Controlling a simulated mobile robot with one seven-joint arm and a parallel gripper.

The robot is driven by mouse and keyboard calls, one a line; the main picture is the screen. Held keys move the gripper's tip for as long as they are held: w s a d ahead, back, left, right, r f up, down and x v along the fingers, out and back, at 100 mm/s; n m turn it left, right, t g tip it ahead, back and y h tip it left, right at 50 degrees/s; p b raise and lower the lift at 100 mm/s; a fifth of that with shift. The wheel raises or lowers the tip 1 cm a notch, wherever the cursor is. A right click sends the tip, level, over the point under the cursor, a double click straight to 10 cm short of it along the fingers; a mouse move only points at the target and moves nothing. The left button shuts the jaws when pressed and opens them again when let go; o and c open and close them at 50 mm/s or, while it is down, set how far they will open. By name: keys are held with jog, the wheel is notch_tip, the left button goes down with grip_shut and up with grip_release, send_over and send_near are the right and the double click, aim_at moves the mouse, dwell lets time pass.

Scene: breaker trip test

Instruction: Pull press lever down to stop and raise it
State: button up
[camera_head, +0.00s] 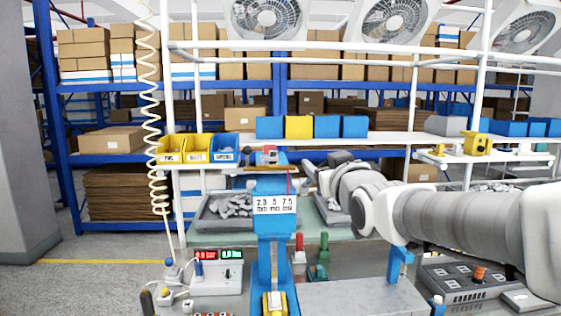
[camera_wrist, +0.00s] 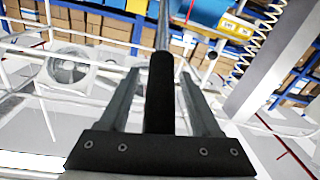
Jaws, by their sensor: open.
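The blue press (camera_head: 265,187) stands on the bench in the middle of the head view, with a white number plate on its front. The press lever shows in the wrist view as a black grip (camera_wrist: 160,100) on a grey rod. My gripper (camera_wrist: 168,78) is open, with one finger on each side of the black grip and visible gaps between. In the head view my arm comes in from the right, and my gripper (camera_head: 307,180) is beside the upper part of the press. The lever is hard to make out there, and I cannot tell its angle.
A control box with red and green displays (camera_head: 217,254) stands left of the press. A grey tray of parts (camera_head: 205,222) lies behind it. A dark panel with an orange knob (camera_head: 470,284) is at right. Blue and yellow bins (camera_head: 298,127) line the shelf above.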

grip_shut()
dwell(1.4)
